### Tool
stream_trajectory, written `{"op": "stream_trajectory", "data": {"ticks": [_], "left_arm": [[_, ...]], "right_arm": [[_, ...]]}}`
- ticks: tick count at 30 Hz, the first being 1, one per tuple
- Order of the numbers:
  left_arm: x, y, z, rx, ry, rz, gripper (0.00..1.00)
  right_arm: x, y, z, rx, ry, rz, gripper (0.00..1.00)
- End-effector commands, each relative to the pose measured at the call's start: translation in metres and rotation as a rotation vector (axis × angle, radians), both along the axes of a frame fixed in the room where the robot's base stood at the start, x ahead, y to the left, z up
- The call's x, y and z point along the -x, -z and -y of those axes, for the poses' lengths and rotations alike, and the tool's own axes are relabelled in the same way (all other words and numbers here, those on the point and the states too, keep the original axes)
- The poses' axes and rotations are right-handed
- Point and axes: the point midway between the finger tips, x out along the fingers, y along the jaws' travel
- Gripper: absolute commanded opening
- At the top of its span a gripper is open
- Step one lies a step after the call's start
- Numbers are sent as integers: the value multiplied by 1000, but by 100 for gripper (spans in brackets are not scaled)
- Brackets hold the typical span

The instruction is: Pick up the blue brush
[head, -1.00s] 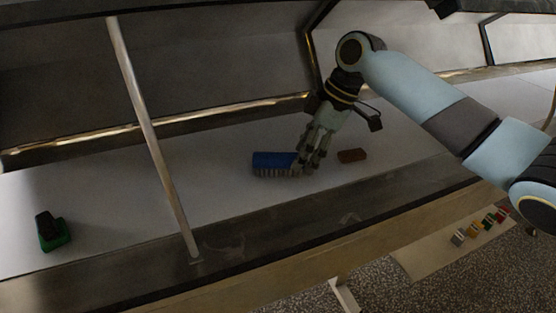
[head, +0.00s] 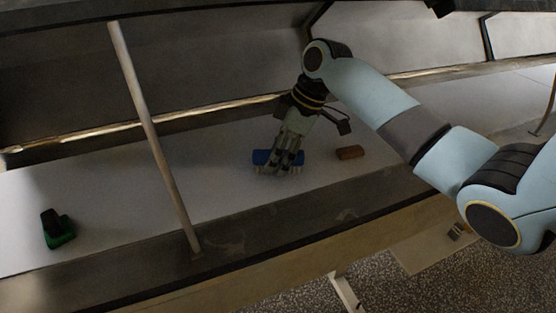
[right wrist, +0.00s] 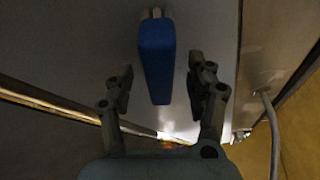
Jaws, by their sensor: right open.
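The blue brush (head: 262,157) lies on the white surface inside the enrober, with pale bristles along its near side. In the right wrist view the blue brush (right wrist: 155,62) shows between the two fingers, with a gap on each side. My right gripper (head: 284,168) is open over the brush and hides its middle in the head view. In the right wrist view the right gripper (right wrist: 160,88) has its fingers apart, one on each side of the brush. I cannot tell how far above the brush the fingertips are. My left gripper is not in view.
A brown block (head: 350,152) lies just right of the brush. A green and black object (head: 57,230) stands at the far left. A slanted metal post (head: 155,135) rises left of the brush. A dark front ledge (head: 225,235) borders the white surface (head: 110,215).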

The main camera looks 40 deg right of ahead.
Motion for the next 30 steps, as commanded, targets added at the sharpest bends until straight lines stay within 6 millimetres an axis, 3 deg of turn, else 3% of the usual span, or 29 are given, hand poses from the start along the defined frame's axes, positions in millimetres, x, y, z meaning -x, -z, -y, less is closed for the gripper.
{"op": "stream_trajectory", "data": {"ticks": [14,27,30], "left_arm": [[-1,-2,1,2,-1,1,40],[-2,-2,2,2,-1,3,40],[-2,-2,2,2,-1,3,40]], "right_arm": [[0,3,0,0,0,0,56],[0,3,0,0,0,0,1],[0,3,0,0,0,0,0]]}}
